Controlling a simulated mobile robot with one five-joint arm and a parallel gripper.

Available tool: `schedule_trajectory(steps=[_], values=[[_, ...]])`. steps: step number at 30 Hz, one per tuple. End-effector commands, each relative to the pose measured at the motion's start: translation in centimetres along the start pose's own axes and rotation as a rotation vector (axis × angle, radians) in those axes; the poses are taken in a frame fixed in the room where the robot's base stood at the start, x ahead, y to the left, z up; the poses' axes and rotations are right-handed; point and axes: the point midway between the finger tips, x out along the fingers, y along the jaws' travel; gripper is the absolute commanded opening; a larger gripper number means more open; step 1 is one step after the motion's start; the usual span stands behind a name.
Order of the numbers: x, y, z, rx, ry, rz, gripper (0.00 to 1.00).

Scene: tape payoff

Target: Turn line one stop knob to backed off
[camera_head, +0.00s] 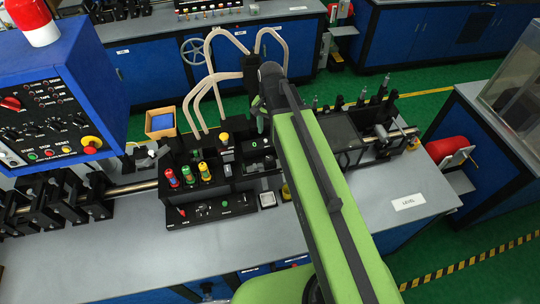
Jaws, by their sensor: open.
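My green arm reaches up the middle of the view over the grey bench. My gripper (260,122) is at its far end, open, pointing down above the black machine block, and partly hidden by the arm. I cannot tell which knob is the line one stop knob, as the labels are too small to read.
A blue control box (62,100) with a red beacon (33,22) stands at left. Beige hoses (212,80) rise behind the block. The bench top (110,255) at front left is clear.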

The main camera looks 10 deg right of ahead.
Motion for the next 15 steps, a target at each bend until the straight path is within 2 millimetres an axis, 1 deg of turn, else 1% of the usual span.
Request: schedule_trajectory(steps=[1, 15], values=[[1.5, 0.1, -0.1, 0.001, 0.0, 0.0, 0.5], [11.1, 0.4, -0.3, 0.006, 0.0, 0.0, 0.5]])
